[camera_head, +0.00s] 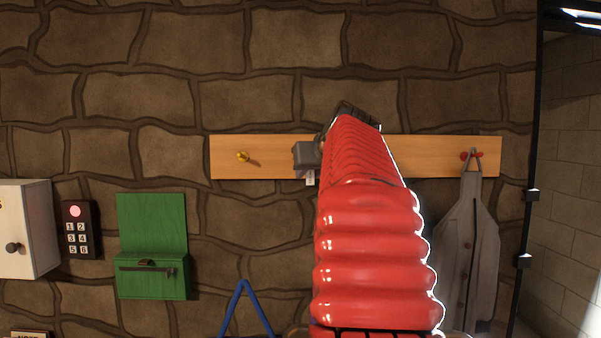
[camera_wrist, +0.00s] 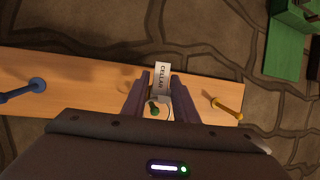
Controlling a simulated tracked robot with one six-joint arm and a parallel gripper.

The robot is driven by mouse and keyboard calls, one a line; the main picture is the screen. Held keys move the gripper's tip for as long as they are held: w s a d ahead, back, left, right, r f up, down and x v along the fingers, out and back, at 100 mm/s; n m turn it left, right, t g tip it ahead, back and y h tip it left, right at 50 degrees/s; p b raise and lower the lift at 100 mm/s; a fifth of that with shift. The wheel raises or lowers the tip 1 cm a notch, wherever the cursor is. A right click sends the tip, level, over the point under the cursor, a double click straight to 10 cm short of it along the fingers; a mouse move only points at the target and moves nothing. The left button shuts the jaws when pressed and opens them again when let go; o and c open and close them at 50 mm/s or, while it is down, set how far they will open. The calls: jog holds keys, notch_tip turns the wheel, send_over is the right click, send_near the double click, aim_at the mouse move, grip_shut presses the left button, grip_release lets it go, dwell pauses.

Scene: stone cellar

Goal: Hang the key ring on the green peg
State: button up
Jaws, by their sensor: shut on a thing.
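My gripper (camera_wrist: 160,82) is shut on the key ring, whose white tag (camera_wrist: 162,76) reading "CELLAR" sticks out between the fingertips in the wrist view. The green peg (camera_wrist: 154,109) shows between the fingers, close beside a thin pale curve of the ring. I cannot tell whether the ring is around the peg or in front of it. In the head view my gripper (camera_head: 308,156) is in front of the wooden board (camera_head: 280,170), and the tag (camera_head: 310,178) hangs below it. The green peg is hidden there behind my gripper and arm.
The yellow peg (camera_head: 242,157) is left of my gripper. The blue peg (camera_wrist: 25,90) shows in the wrist view. A grey coat (camera_head: 468,240) hangs on the red peg (camera_head: 471,154). A green box (camera_head: 152,275), keypad (camera_head: 80,228) and white cabinet (camera_head: 25,228) are lower left.

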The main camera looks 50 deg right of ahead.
jog(key=shift+s+d+x, duration=0.15)
jog(key=shift+d+x, duration=0.05)
jog(key=shift+x, duration=0.75)
jog(key=shift+s+d+x, duration=0.1)
jog(key=shift+d+x, duration=0.05)
jog(key=shift+x, duration=0.8)
jog(key=o, duration=1)
jog(key=shift+c, duration=0.2)
jog(key=shift+s+a, duration=0.45)
jog(key=shift+a, duration=0.1)
jog(key=shift+s+a+f, duration=0.2)
jog(key=shift+s+a, duration=0.25)
jog(key=shift+a, duration=0.1)
jog(key=shift+s+a+f, duration=0.1)
jog(key=shift+s+a, duration=0.1)
jog(key=shift+s, duration=0.05)
